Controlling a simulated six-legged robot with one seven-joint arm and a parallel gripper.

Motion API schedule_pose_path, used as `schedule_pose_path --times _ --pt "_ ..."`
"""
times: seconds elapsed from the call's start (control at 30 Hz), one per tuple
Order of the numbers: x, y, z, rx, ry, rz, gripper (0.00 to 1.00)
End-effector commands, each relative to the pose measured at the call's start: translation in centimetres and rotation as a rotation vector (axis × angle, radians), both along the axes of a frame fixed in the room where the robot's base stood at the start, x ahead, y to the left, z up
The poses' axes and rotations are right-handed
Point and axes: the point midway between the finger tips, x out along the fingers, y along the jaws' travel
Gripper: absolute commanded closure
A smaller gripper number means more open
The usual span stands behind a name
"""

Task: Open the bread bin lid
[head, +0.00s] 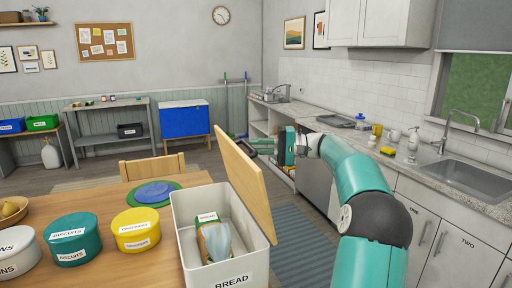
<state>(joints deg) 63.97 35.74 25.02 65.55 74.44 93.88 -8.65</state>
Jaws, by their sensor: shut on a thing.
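The white bread bin (232,270), labelled BREAD, stands at the front of the wooden table. Its wooden lid (246,190) is swung up, standing steeply along the bin's right side and leaning a little. The bin's inside shows, with a labelled bread bag in it. My gripper (250,146) reaches in from the right at the lid's upper far edge and is shut on the lid. Its fingertips are small and partly hidden there.
A yellow tin (136,230), a teal biscuits tin (73,239) and a blue plate on a green mat (174,187) are left of the bin. A chair (152,166) stands behind the table. The counter (430,178) runs along the right.

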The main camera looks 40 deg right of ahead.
Motion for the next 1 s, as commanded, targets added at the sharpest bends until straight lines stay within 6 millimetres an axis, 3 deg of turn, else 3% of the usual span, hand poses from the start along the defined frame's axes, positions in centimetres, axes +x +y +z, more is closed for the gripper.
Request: schedule_pose_path --times 0.53,0.57,0.67,1.0 --pt "-0.2 -0.54 -0.08 0.024 -0.007 0.002 1.0" --pt "-0.2 -0.55 -0.09 0.024 -0.007 0.002 0.84" --pt "-0.21 -0.62 -0.09 0.024 -0.007 0.002 0.64" --pt "-0.32 -0.84 -0.12 0.024 -0.007 0.0 0.64"
